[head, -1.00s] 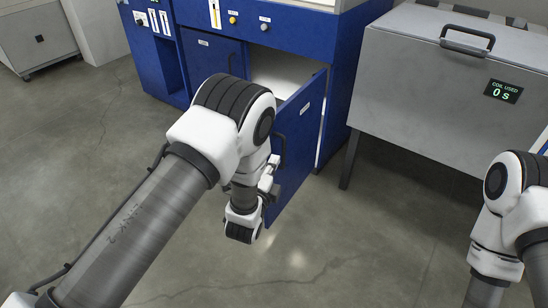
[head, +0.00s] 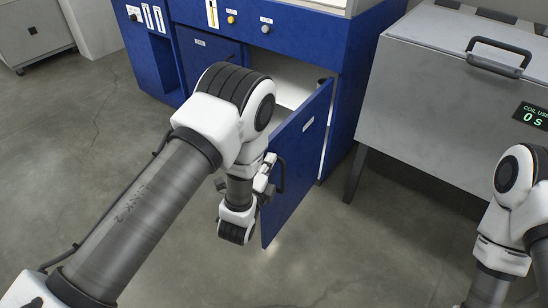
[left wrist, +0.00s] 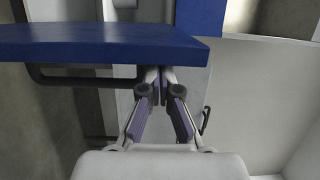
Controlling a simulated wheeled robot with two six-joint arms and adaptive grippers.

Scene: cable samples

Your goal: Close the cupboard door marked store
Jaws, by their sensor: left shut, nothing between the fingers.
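A blue cupboard door (head: 300,150) stands open, swung outward from the blue cabinet, with a pale interior behind it. It carries a small white label (head: 307,124), too small to read, and a dark bar handle (head: 282,174). My left gripper (head: 268,178) is beside the handle side of this door. In the left wrist view, its fingers (left wrist: 160,76) are shut and empty, close to the blue door's edge (left wrist: 100,42) and the dark handle (left wrist: 70,76). Whether they touch the door I cannot tell. My right gripper is out of view; only part of that arm shows.
A second blue door (head: 208,60) to the left is closed, below a panel with buttons (head: 265,30). A grey lidded box (head: 440,110) on legs, with a "0 s" display (head: 532,116), stands at the right. Concrete floor (head: 80,180) is clear at the left.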

